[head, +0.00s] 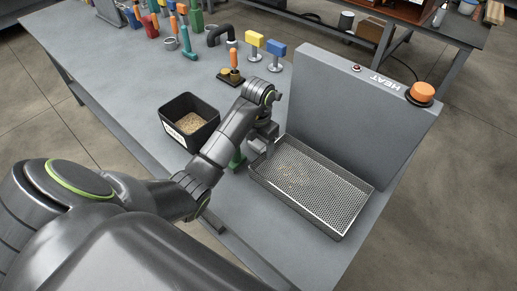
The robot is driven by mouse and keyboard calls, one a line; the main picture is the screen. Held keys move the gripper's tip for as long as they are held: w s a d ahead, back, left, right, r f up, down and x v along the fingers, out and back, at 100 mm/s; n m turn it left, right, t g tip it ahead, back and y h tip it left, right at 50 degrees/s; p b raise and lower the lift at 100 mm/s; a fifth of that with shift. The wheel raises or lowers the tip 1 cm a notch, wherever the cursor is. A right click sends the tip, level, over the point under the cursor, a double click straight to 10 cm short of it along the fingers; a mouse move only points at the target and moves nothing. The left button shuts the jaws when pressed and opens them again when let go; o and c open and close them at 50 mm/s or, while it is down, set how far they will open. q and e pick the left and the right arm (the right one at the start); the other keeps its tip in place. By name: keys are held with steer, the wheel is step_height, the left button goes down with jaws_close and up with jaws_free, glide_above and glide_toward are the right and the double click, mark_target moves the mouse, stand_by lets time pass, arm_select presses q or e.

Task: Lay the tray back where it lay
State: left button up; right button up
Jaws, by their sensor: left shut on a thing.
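The tray (325,199) is a shallow perforated metal tray with a few pale beans or grains scattered in it. It is at the right part of the grey table, in front of the grey roaster (345,115) marked HEAT. My left gripper (259,148) is shut on the tray at its left end. I cannot tell whether the tray rests fully on the table or is slightly above it. My right gripper is not in view.
A black bin (189,122) with grain stands left of my left forearm. The table's front edge runs below the tray.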

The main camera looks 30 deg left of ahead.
arm_select(q)
steer(key=shift+f, duration=0.15)
steer(key=o, duration=0.8)
steer(key=shift+f, duration=0.1)
steer(key=o, duration=0.5)
step_height(320, 180, up, 12)
steer(key=p, duration=1.2)
steer(key=shift+r, duration=0.25)
steer(key=shift+f, duration=0.1)
